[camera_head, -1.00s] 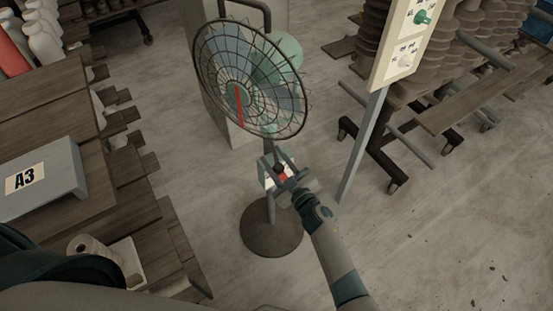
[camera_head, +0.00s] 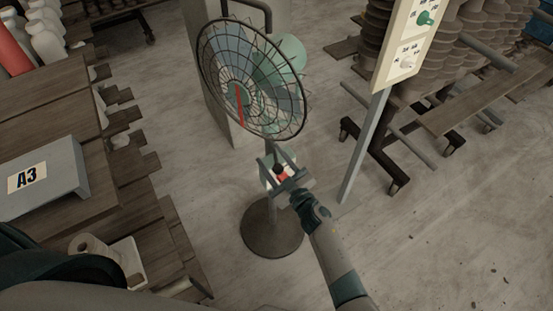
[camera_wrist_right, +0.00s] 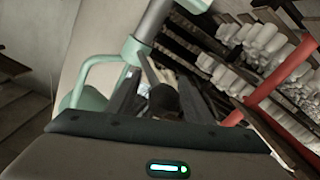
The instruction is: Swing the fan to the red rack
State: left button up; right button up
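The fan (camera_head: 250,82) stands on a round dark base, its wire cage facing toward the lower left with a red strip hanging on the front. A pale box with a dark round knob and a red part sits on its post. My right gripper (camera_head: 272,160) is at this box, fingers apart on either side of the knob. In the right wrist view the dark knob (camera_wrist_right: 164,97) shows between the fingers; contact is unclear. The red rack (camera_wrist_right: 285,77) with white bottles is at right there; a red part (camera_head: 12,52) shows at the head view's upper left. My left gripper is not seen.
A wooden table with an A3 sign (camera_head: 42,180) fills the left. A board on a post (camera_head: 362,145) stands right of the fan, before a wheeled rack (camera_head: 400,120) of stacked clay ware. Floor at lower right is clear apart from small scraps.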

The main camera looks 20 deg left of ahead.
jog(key=shift+a, duration=0.3)
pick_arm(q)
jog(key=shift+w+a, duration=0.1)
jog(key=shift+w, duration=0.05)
pick_arm(e)
jog(key=shift+w+d+f, duration=0.15)
jog(key=shift+d, duration=0.2)
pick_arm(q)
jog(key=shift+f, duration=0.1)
pick_arm(e)
jog(key=shift+d, duration=0.1)
jog(key=shift+s+d, duration=0.45)
pick_arm(q)
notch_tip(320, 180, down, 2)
jog(key=shift+b, duration=1.05)
pick_arm(e)
jog(key=v, duration=1.6)
